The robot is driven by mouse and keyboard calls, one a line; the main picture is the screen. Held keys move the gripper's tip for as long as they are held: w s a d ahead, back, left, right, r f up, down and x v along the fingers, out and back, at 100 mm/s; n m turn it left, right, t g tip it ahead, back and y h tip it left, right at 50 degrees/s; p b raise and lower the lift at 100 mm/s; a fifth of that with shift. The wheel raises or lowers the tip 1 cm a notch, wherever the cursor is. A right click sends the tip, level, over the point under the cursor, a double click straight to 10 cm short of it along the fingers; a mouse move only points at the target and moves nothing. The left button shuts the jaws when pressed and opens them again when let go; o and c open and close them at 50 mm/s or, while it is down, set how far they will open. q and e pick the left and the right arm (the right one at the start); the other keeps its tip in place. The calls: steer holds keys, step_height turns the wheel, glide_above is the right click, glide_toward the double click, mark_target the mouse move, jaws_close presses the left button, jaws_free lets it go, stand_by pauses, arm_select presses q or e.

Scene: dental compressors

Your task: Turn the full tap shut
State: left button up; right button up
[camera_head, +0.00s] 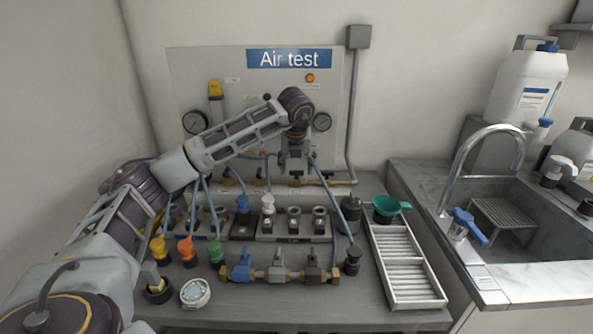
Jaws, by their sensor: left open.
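My left gripper (294,163) reaches in front of the lower part of the Air test panel (345,100), fingers pointing down. It is open, close above the brass pipe (335,182) along the panel's foot. A small dark tap (297,175) on this pipe shows at the fingertips; I cannot tell whether they touch it. I cannot read which tap is labelled full, and my arm hides part of the panel. My right gripper is not in view.
Several coloured fittings, including an orange one (187,251), stand on the bench. A brass manifold (278,272) with a blue valve lies in front. A slotted white tray (405,265) is at right, beside the sink (540,250). Blue hoses hang near my gripper.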

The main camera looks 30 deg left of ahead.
arm_select(q)
steer(key=shift+x, duration=0.8)
steer(key=shift+w+a+f, duration=0.1)
steer(key=shift+f, duration=0.15)
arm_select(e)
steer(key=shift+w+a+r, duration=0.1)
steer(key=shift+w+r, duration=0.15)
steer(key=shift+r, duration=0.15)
arm_select(q)
steer(key=c, duration=1)
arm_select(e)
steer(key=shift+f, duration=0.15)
